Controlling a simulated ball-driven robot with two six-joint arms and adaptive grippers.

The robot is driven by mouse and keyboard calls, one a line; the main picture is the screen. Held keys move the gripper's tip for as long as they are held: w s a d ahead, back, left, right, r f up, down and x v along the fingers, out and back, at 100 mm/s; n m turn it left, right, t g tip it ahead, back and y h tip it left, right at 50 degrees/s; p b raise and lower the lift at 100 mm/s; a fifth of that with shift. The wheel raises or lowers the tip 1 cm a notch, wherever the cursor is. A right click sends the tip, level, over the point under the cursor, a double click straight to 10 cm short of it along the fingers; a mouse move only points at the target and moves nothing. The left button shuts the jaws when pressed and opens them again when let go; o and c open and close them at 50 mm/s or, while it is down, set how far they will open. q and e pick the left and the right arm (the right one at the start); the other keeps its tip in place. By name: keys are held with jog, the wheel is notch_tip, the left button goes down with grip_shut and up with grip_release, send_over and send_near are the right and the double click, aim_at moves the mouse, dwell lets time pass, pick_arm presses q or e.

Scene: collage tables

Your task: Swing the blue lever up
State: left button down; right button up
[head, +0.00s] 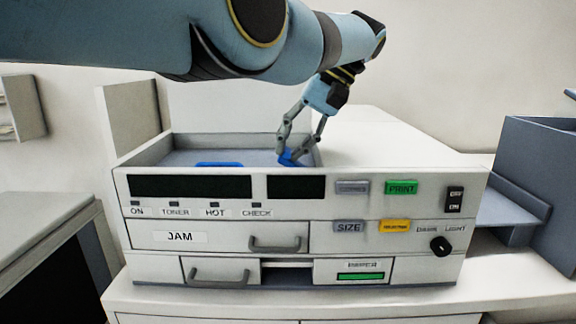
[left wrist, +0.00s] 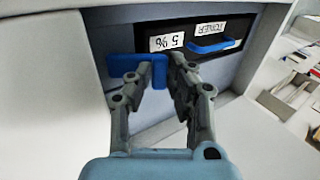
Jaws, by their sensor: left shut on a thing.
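The blue lever (head: 286,159) sits at the right end of the recess in the top of the copier (head: 215,210). My left gripper (head: 292,154) reaches down into the recess from above and is shut on the lever. In the left wrist view the lever (left wrist: 140,68) shows as a blue L-shaped piece between the fingertips of the left gripper (left wrist: 156,70). Part of it is hidden by the fingers. My right gripper is in neither view.
The front panel has buttons, a JAM drawer (head: 215,236) and a dark knob (head: 440,246). A grey-blue bin (head: 540,185) stands at the right.

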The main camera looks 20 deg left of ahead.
pick_arm(q)
jog(key=shift+d, duration=0.1)
dwell(0.3)
jog(key=c, duration=1.3)
grip_release()
jog(key=shift+o, duration=0.2)
jog(key=shift+r, duration=0.15)
notch_tip(320, 180, up, 10)
jog(key=shift+o, duration=0.2)
